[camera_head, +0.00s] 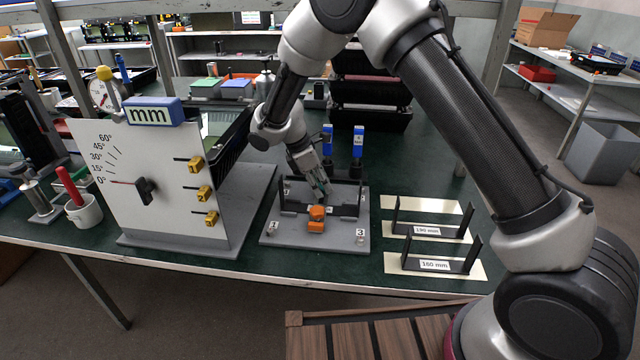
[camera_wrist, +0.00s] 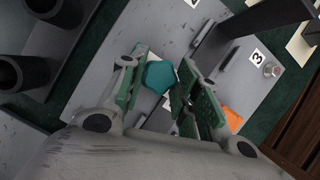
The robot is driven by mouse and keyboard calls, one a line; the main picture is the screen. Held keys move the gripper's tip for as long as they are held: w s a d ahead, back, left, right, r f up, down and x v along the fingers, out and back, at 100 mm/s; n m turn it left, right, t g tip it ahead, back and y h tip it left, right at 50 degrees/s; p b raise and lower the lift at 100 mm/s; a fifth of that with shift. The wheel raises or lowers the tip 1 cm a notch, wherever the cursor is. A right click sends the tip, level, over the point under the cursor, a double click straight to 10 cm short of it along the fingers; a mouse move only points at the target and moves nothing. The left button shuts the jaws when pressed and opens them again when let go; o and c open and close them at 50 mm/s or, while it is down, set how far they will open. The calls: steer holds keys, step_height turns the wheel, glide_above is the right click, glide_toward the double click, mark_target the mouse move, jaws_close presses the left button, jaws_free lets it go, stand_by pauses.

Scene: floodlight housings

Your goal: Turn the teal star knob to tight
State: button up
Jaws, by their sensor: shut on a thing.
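The teal star knob (camera_wrist: 158,77) shows in the wrist view between the two green-padded fingers of my gripper (camera_wrist: 163,92). My gripper is shut on the knob, with the pads on either side of it. In the head view my gripper (camera_head: 318,188) reaches down at the back of a grey fixture plate (camera_head: 340,243). The knob is mostly hidden there by the fingers. The knob's tight marking cannot be made out in either view.
An orange knob or clamp (camera_head: 316,226) sits on the plate in front of my gripper, near number labels. Dark upright brackets flank the gripper. A white angle-scale board (camera_head: 150,180) stands left. Black brackets (camera_head: 440,262) with mm labels stand right.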

steer(key=o, duration=1)
steer(key=shift+r, duration=0.1)
steer(key=v, duration=1.1)
steer(key=shift+a+r, duration=0.2)
steer(key=shift+r, duration=0.15)
